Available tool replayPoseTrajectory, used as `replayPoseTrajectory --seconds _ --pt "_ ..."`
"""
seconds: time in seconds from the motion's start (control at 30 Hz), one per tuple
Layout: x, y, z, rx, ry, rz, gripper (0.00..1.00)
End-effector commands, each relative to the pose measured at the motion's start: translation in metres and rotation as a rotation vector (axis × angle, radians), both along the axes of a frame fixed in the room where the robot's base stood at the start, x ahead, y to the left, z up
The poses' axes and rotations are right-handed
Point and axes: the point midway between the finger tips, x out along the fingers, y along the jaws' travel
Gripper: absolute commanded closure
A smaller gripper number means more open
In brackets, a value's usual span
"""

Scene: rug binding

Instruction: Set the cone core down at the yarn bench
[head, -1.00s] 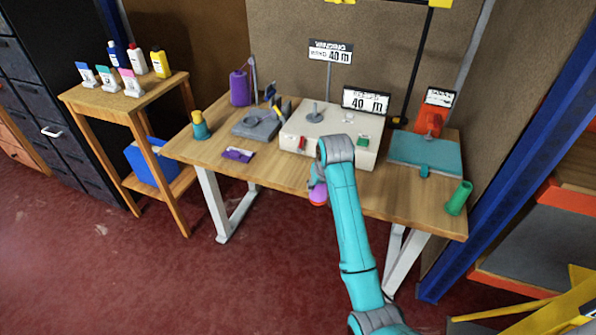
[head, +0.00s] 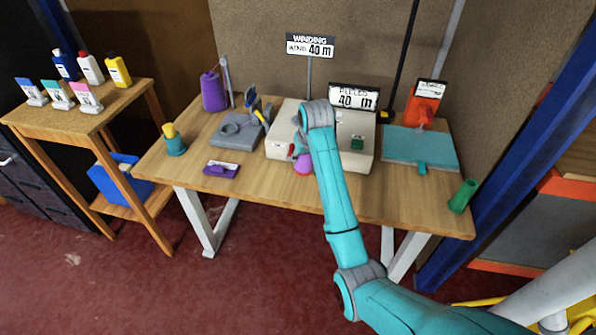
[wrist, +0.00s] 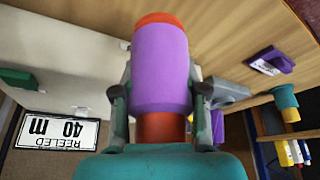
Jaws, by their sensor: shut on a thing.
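My gripper (wrist: 160,100) is shut on the cone core (wrist: 160,65), a purple cylinder with orange ends, in the wrist view. In the head view the cone core (head: 303,163) shows as a small purple-pink piece beside my arm, in front of the cream machine; my arm hides much of the gripper (head: 299,151). The wooden yarn bench (head: 275,187) is below and behind it. I cannot tell how high the core is above the bench top.
On the bench stand a cream winding machine (head: 284,139), a grey fixture (head: 237,131), a purple yarn cone (head: 213,91), a purple tag (head: 221,169), a teal holder (head: 174,144), a teal mat (head: 420,146) and a green tube (head: 462,196). The front strip is mostly clear.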

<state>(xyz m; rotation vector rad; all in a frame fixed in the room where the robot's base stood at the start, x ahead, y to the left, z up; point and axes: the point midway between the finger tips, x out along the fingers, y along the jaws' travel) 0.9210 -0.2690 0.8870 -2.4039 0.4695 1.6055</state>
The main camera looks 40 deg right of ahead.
Motion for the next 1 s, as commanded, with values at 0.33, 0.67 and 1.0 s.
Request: replayPoseTrajectory --seconds 0.33,0.67,1.0 --pt "-0.001 0.001 -0.04 0.001 0.003 0.0 0.92" --pt "0.0 0.0 -0.062 -0.001 -0.002 0.0 0.92" --pt "0.0 0.0 -0.064 0.0 -0.001 0.0 0.42"
